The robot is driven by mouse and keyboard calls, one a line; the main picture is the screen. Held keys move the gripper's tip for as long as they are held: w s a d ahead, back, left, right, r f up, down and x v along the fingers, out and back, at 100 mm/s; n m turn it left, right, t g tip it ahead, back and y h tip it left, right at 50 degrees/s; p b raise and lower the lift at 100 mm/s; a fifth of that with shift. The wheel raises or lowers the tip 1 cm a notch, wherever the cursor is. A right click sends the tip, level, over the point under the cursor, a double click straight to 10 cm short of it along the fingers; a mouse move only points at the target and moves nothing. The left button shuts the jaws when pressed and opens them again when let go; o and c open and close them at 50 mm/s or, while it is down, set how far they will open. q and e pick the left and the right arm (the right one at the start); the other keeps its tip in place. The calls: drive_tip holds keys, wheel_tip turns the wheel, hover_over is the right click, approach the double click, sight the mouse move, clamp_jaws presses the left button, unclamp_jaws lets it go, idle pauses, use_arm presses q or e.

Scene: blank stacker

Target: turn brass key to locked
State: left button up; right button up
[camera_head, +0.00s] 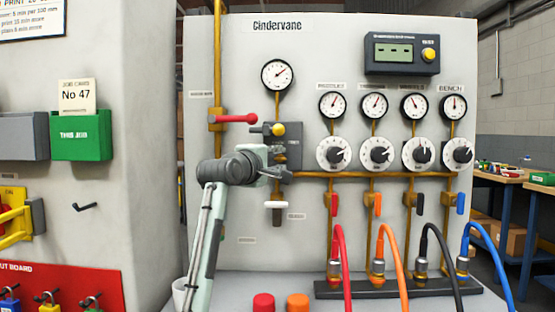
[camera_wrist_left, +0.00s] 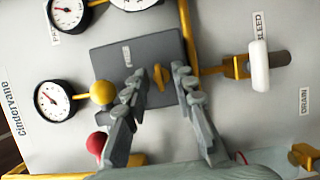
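The brass key (camera_wrist_left: 159,78) sticks out of a dark grey box (camera_wrist_left: 120,48) on the Cindervane panel, seen in the left wrist view. My left gripper (camera_wrist_left: 160,76) points at the box with its fingers apart, one on each side of the key. A gap shows between the key and each finger. In the head view my left gripper (camera_head: 280,166) is in front of the grey box (camera_head: 294,142) and hides the key. The small label on the box is too small to read. My right gripper is in neither view.
A yellow knob (camera_head: 278,129) and a red lever (camera_head: 236,118) are close above and left of my left gripper. A white-handled bleed valve (camera_head: 276,204) hangs below it. Gauges (camera_head: 278,75) and white dials (camera_head: 333,154) are above and to the right.

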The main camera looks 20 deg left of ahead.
use_arm(q)
clamp_jaws()
idle(0.5)
drive_tip(key=m+g, duration=0.1)
drive_tip(key=m, duration=0.1)
drive_tip(key=shift+r+m, duration=0.1)
drive_tip(key=shift+m, duration=0.3)
drive_tip(key=m+g+y, duration=0.1)
drive_tip(key=m, duration=0.2)
drive_tip(key=shift+r+g, duration=0.1)
drive_tip(key=shift+g, duration=0.3)
drive_tip(key=m+y, duration=0.1)
drive_tip(key=m, duration=0.1)
drive_tip(key=m+g+y, duration=0.1)
drive_tip(key=m, duration=0.1)
drive_tip(key=shift+w+d, duration=0.1)
drive_tip(key=shift+d, duration=0.1)
drive_tip(key=shift+d+m+g+y, duration=0.1)
drive_tip(key=shift+m+g+y, duration=0.6)
drive_tip(key=shift+m+y, duration=0.85)
drive_tip(key=shift+m+h, duration=0.35)
drive_tip(key=shift+m, duration=0.1)
